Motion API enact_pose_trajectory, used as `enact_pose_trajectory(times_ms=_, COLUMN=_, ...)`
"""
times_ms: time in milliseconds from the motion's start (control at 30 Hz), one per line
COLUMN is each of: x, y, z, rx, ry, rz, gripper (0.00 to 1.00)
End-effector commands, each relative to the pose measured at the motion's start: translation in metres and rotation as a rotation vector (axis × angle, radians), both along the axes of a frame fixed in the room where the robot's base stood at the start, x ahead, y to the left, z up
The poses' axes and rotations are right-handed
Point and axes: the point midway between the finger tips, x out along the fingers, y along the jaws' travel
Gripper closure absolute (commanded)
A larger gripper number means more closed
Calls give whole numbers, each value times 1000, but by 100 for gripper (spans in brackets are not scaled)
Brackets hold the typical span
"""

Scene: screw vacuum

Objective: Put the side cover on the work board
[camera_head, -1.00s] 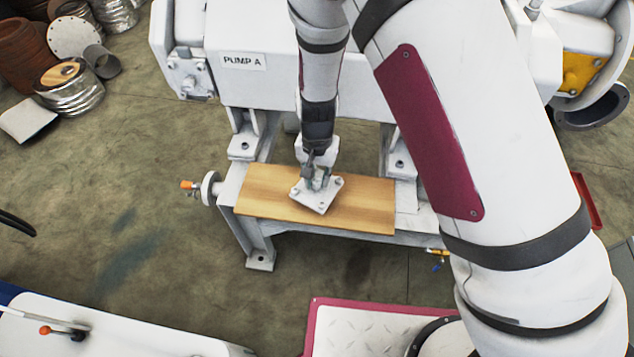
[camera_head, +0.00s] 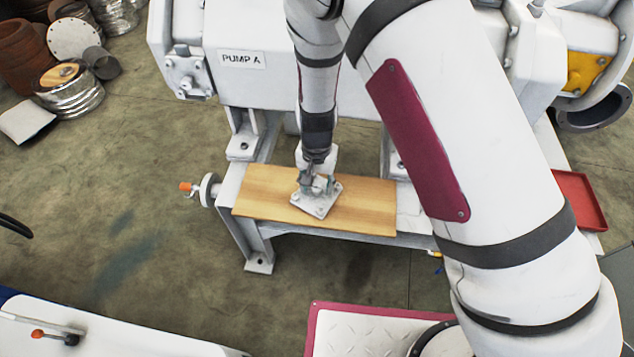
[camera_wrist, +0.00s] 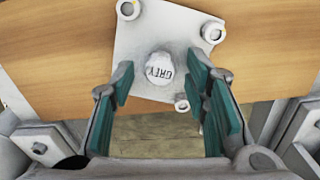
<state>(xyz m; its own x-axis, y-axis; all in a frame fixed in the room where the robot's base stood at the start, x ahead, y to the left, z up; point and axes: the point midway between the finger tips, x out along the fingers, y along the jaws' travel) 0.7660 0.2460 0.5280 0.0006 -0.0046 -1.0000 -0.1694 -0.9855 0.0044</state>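The side cover (camera_head: 322,207) is a pale, roughly square plate with bolts at its corners. It lies on the wooden work board (camera_head: 265,192), near the board's middle and turned at an angle to it. In the wrist view the cover (camera_wrist: 128,75) has a round knob with lettering at its centre. My gripper (camera_head: 316,184) is above the cover; its teal-padded fingers (camera_wrist: 168,112) are spread apart in the wrist view. The knob shows between and beyond the fingertips, with clear space on both sides. Part of the cover is hidden behind the gripper in the head view.
The board rests on a grey metal frame (camera_head: 340,232) below the large white body marked PUMP A (camera_head: 270,85). A handwheel (camera_head: 208,190) is at the frame's left. A red tray (camera_head: 580,200) is at the right. The board's left and right ends are bare.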

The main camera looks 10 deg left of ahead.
Motion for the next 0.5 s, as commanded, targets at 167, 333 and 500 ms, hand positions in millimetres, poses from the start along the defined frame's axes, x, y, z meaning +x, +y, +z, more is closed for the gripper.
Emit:
enact_pose_trajectory(times_ms=167, x=0, y=0, z=6, rx=1, ry=-1, rz=0, gripper=58)
enact_pose_trajectory(times_ms=333, x=0, y=0, z=32, rx=1, ry=-3, rz=1, gripper=58)
enact_pose_trajectory(times_ms=500, x=0, y=1, z=68, rx=1, ry=-3, rz=1, gripper=58)
